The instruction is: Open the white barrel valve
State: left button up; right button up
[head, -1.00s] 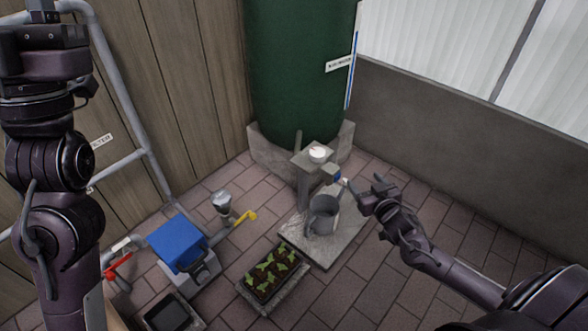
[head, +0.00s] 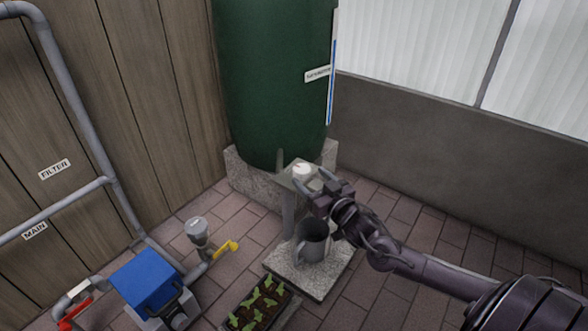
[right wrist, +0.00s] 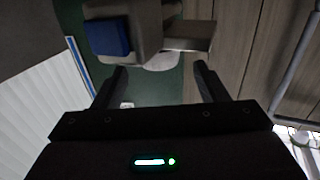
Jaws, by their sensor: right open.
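The white round valve knob (head: 303,170) sits on top of the grey post in front of the green barrel (head: 270,80). My right gripper (head: 314,178) is open and empty, right beside the knob at its near right side; I cannot tell whether it touches. In the right wrist view, the open fingers (right wrist: 160,80) point toward the grey post block (right wrist: 145,25), with a pale rounded piece (right wrist: 160,63), probably the knob, partly hidden beyond them. A blue part (right wrist: 107,37) is on the block's left. My left gripper is out of view.
A grey jug (head: 314,240) stands on the stone slab (head: 305,285) below the post. Left of it are a seedling tray (head: 262,303), a yellow lever (head: 227,249), a blue-topped pump (head: 146,282) and a red lever (head: 75,312). Brick floor at right is clear.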

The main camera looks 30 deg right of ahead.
aim_at(298, 165)
jog(key=shift+w+f+b, duration=0.1)
jog(key=shift+w+b, duration=0.25)
jog(key=shift+w, duration=0.15)
jog(key=w+b, duration=0.3)
jog(key=w, duration=0.2)
jog(key=shift+w, duration=0.15)
jog(key=shift+w+b, duration=0.4)
jog(key=shift+w, duration=0.05)
